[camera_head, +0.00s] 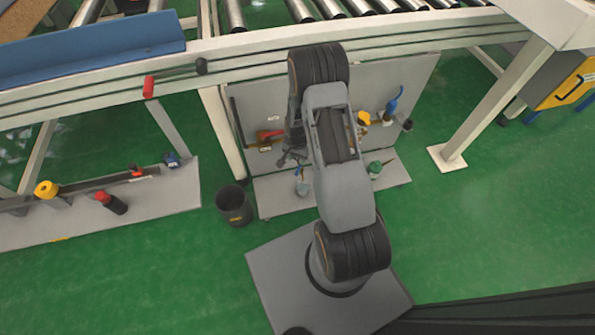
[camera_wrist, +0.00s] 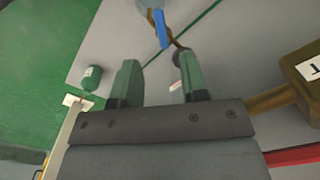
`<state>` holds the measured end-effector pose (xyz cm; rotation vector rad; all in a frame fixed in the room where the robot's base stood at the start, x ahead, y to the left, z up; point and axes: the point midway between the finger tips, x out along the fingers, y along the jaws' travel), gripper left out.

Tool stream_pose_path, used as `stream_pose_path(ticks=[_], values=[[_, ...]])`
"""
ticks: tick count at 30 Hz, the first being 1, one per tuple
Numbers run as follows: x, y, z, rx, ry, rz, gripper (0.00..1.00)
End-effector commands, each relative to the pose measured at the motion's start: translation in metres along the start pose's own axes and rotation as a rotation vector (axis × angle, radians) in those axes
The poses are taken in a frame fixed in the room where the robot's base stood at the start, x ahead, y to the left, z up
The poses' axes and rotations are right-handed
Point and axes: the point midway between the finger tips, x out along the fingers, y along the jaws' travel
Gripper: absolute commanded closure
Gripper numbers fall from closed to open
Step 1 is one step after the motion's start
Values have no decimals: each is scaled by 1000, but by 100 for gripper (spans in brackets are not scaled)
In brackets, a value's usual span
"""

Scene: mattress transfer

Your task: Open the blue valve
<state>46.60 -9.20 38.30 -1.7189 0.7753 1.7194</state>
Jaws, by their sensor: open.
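A blue lever-like part (camera_head: 394,102) stands out at the right of the upright grey panel in the head view; I take it as the blue valve handle. In the wrist view a small blue handle (camera_wrist: 161,29) sits by a thin brown, bent pipe, beyond my fingertips; I cannot tell if it is the same part. My gripper (camera_wrist: 162,75) is open and empty, its two greenish fingers apart, and the blue handle lies past the gap between them, not touched. In the head view my gripper (camera_head: 291,158) is a small dark shape left of my arm, close to the panel.
The grey panel (camera_head: 245,110) also carries a red handle (camera_head: 269,134) and a yellow part (camera_head: 363,118). A green cylinder (camera_head: 375,168) stands on the grey base. A dark bin (camera_head: 234,205) stands left. A white conveyor frame (camera_head: 220,47) runs above. Green floor is free at right.

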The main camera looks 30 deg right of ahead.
Motion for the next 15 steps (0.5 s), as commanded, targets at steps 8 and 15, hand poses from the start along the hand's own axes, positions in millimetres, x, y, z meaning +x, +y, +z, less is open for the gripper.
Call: stream_pose_path(ticks=[8,15], values=[[56,0,0,-1,-1,1,60],[82,0,0,-2,0,0,60]])
